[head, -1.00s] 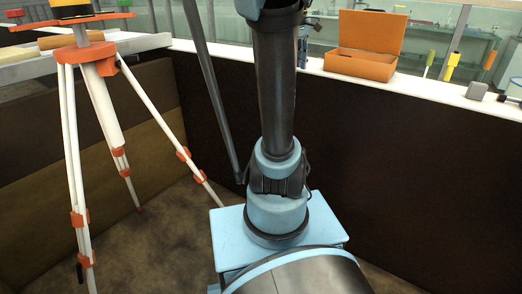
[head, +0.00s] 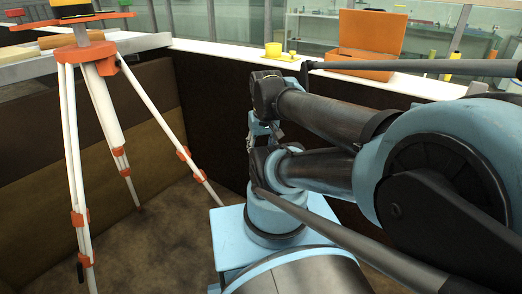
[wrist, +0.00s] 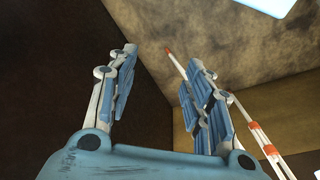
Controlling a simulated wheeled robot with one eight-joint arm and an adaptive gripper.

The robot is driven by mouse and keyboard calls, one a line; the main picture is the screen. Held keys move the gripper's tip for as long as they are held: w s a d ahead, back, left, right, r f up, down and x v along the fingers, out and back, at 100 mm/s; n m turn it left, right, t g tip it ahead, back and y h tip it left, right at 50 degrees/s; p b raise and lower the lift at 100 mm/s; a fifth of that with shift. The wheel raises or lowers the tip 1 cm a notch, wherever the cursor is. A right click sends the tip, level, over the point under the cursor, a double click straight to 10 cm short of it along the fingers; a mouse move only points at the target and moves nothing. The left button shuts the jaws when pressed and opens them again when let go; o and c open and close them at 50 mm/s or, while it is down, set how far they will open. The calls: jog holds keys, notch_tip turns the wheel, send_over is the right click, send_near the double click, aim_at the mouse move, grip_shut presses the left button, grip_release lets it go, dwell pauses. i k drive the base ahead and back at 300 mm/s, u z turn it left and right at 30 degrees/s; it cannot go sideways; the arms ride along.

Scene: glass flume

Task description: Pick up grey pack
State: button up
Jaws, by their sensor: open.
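A small grey block, seemingly the grey pack (head: 477,88), shows on the white ledge at the far right of the head view. My raised arm hides its lower part. My gripper (head: 263,132) is well to its left, below the ledge and in front of the dark panel. In the wrist view my gripper (wrist: 158,72) is open, with nothing between its fingers. The wrist view shows only dark panels, floor and tripod legs beyond the fingers; the pack is not in it.
The white ledge (head: 225,50) carries a yellow cup (head: 273,50) and an open orange box (head: 365,45). A tripod (head: 85,110) with white and orange legs stands on the left. Brown floor between it and my base is clear.

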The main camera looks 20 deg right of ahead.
aim_at(475, 87)
jog(key=z, duration=1.8)
jog(key=k, duration=0.6)
jog(key=z, duration=0.35)
jog(key=i, duration=0.5)
jog(key=z, duration=0.15)
